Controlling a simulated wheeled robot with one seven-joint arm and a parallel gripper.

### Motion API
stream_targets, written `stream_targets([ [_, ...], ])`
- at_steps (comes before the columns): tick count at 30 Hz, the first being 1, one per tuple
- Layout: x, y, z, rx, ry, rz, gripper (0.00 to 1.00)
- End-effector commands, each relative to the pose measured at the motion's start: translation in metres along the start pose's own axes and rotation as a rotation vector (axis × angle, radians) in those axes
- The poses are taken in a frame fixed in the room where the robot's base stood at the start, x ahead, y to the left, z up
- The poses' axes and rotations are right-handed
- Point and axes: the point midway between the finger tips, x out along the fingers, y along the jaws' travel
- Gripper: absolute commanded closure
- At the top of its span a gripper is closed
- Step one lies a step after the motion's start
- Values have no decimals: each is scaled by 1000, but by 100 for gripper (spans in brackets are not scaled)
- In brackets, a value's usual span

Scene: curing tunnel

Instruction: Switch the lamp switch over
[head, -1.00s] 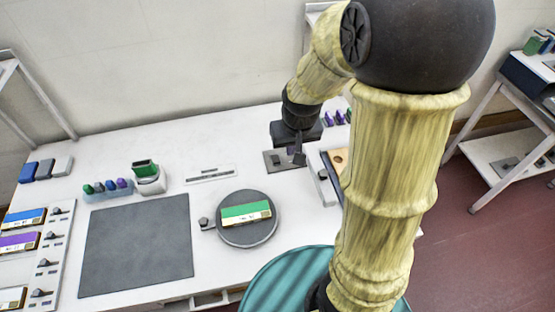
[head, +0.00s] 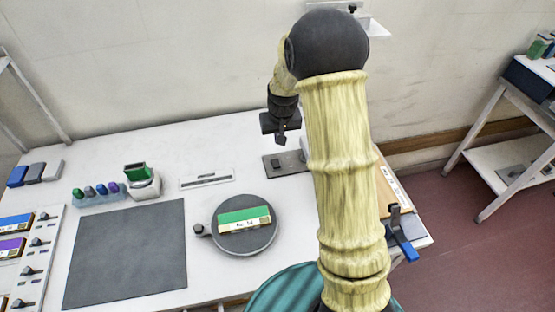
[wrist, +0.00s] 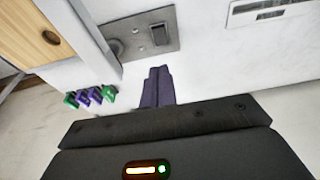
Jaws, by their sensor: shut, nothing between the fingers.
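The lamp switch looks to be the dark rocker (head: 276,163) on a grey metal plate (head: 296,168) at the back of the white bench. In the wrist view the rocker (wrist: 160,36) sits on the plate (wrist: 140,24) beside a round fitting (wrist: 116,47). Which way the rocker is tipped is too small to tell. My gripper (head: 282,141) is above and slightly behind the plate in the head view, apart from it. In the wrist view its dark fingers (wrist: 158,72) are together, empty and pointing toward the plate. My arm hides part of the bench to the right of the plate.
A round grey disc (head: 232,248) bears a green-topped block (head: 244,218). A dark mat (head: 125,255) lies to the left. A blue-handled lever (head: 402,238) is at the bench's right edge. Small green and purple pieces (wrist: 90,97) and a wooden panel (wrist: 30,30) show in the wrist view.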

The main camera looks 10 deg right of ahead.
Motion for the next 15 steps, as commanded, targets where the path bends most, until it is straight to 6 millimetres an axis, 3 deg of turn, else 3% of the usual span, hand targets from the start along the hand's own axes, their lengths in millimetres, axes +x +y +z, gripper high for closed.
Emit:
stream_targets([
  [15,74,0,1,1,-4,0,100],
])
